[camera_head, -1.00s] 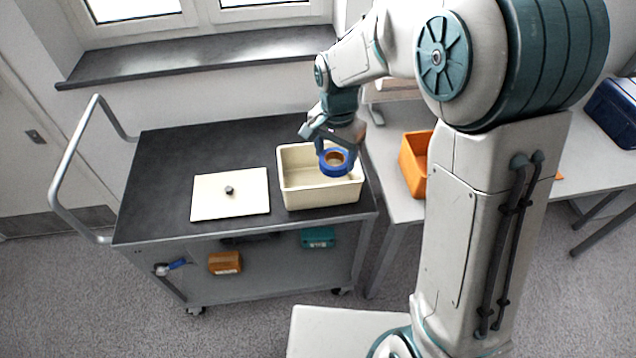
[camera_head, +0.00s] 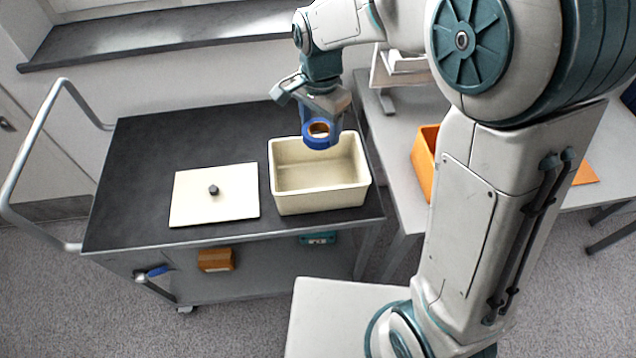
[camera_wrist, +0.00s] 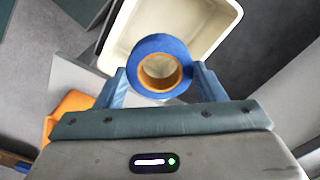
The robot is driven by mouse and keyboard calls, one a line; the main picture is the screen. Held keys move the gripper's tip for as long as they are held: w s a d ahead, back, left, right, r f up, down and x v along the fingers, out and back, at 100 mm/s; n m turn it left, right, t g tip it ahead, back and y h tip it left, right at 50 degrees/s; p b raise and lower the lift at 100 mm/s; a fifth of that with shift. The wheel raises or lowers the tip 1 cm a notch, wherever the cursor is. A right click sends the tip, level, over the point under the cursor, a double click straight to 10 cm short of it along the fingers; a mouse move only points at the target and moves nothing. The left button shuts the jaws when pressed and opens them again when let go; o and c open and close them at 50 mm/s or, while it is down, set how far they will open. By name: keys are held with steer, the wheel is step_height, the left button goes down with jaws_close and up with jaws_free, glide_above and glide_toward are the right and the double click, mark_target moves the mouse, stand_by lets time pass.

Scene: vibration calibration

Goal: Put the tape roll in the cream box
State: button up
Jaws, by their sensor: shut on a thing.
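The blue tape roll (camera_head: 319,143) with an orange-brown core is held between the fingers of my gripper (camera_head: 321,128). The wrist view shows the roll (camera_wrist: 160,44) gripped between both blue-grey fingers (camera_wrist: 160,82). The cream box (camera_head: 318,201) stands open on the dark cart top, and its visible inside is empty. In the head view the roll overlaps the box's back rim and appears to be above it. In the wrist view the box (camera_wrist: 226,22) lies beyond the roll, which covers part of its rim.
A cream lid (camera_head: 235,204) with a dark knob lies left of the box on the cart top (camera_head: 150,150). An orange bin (camera_head: 424,160) stands on the table to the right. The cart's back left is clear.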

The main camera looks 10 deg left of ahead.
steer(key=b, duration=0.5)
glide_toward(319, 184)
step_height(319, 184, down, 6)
steer(key=shift+r+b, duration=0.2)
steer(key=shift+b, duration=0.2)
steer(key=shift+a+f, duration=0.1)
steer(key=shift+f, duration=0.1)
steer(key=o, duration=1)
steer(key=shift+r, duration=0.15)
